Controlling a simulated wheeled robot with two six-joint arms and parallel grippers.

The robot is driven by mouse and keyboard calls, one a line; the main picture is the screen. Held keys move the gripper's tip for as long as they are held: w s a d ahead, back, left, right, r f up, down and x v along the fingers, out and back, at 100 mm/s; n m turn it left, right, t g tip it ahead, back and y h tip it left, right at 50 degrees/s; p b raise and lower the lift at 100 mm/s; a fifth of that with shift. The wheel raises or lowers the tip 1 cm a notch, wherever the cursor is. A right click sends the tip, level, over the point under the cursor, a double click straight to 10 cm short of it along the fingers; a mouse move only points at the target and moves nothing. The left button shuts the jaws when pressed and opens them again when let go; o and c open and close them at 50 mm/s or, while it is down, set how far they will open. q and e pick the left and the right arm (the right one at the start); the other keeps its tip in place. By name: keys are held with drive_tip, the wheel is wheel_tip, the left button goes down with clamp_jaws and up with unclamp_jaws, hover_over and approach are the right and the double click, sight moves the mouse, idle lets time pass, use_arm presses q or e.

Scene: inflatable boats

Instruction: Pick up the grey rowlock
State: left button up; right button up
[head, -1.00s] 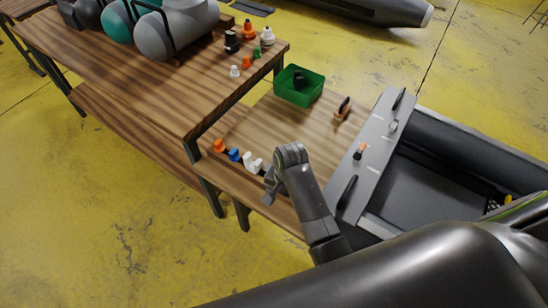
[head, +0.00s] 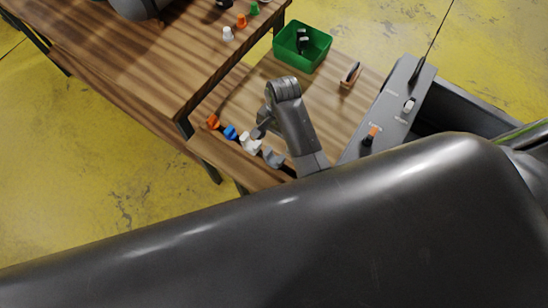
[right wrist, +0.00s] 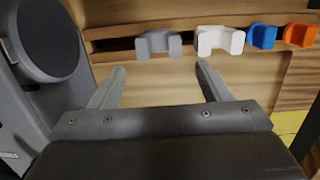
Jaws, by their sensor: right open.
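The grey rowlock (head: 273,157) is a small U-shaped piece at the near end of a row on the lower wooden bench, beside the white rowlock (head: 250,145). In the right wrist view the grey rowlock (right wrist: 158,43) sits against a dark slot, just beyond the fingertips and roughly centred between them. My right gripper (right wrist: 160,67) is open and empty, with a finger on each side and clear space to the rowlock. In the head view my right gripper (head: 261,126) shows above the row, partly hidden by its own wrist. My left gripper is out of view.
The blue rowlock (head: 230,132) and orange rowlock (head: 213,121) continue the row. A green bin (head: 318,62) holding dark pieces and a brown-and-black item (head: 350,75) stand farther back. A grey panel (head: 392,118) with switches lies at the right. A higher table (head: 150,70) stands at the left.

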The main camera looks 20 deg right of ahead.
approach(273, 162)
drive_tip(key=shift+w+d+f, duration=0.1)
drive_tip(key=shift+w+f, duration=0.05)
drive_tip(key=shift+f, duration=0.85)
drive_tip(key=f, duration=0.3)
drive_tip(key=shift+s+a+f, duration=0.1)
drive_tip(key=shift+s+a, duration=0.15)
drive_tip(key=shift+s, duration=0.1)
drive_tip(key=shift+a+f, duration=0.1)
drive_tip(key=shift+f, duration=0.45)
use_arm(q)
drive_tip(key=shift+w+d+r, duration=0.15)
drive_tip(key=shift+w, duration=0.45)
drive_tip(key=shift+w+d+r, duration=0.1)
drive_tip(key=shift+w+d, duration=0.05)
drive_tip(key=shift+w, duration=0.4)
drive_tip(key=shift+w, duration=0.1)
use_arm(e)
drive_tip(key=c, duration=0.8)
